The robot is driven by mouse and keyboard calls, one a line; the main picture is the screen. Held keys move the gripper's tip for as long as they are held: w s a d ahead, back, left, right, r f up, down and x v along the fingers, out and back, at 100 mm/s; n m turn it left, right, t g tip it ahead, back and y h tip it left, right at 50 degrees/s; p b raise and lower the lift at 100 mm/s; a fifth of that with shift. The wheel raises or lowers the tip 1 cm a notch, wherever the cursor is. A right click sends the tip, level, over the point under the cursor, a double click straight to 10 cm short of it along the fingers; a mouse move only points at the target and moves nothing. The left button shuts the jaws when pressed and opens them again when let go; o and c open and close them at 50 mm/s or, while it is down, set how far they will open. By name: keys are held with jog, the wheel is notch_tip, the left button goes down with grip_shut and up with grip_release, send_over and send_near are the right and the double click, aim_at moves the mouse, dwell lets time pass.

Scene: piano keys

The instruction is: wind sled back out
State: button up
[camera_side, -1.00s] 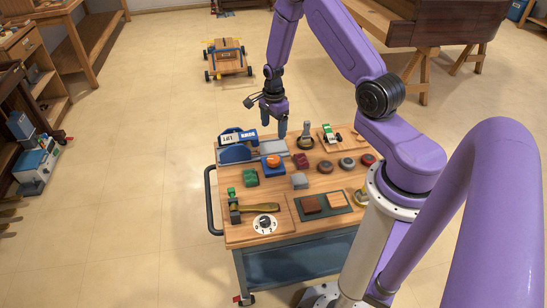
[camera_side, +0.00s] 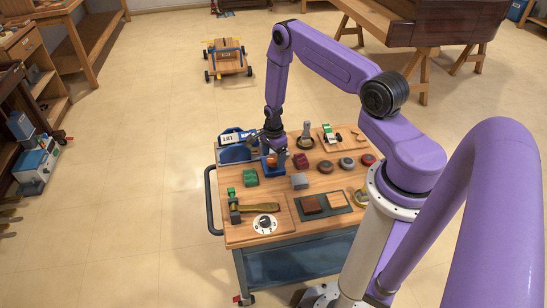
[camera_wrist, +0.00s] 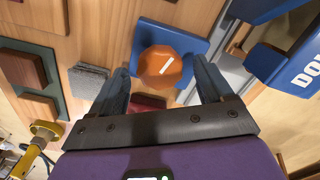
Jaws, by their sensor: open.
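An orange faceted knob (camera_wrist: 160,67) sits on a blue base (camera_wrist: 145,35) and shows between my gripper's fingers in the wrist view. My gripper (camera_wrist: 160,72) is open, with one dark blue finger on each side of the knob; I cannot tell whether either touches it. In the side view my gripper (camera_side: 273,146) is low over the orange knob (camera_side: 271,161) and partly covers it. A blue unit with white labels (camera_side: 232,138) stands at the cart's back left, with a grey metal plate (camera_wrist: 222,65) beside the knob base. I cannot tell which part is the sled.
The wooden cart top (camera_side: 285,190) is crowded. A green block (camera_side: 250,177), dark red block (camera_side: 301,160), grey block (camera_side: 299,181) and several round buttons lie near the knob. A small upright lever (camera_side: 306,135) stands to its right. A numbered dial (camera_side: 265,224) is at the front.

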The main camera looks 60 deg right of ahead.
jog(key=shift+f, duration=0.45)
jog(key=c, duration=1)
jog(key=shift+c, duration=0.2)
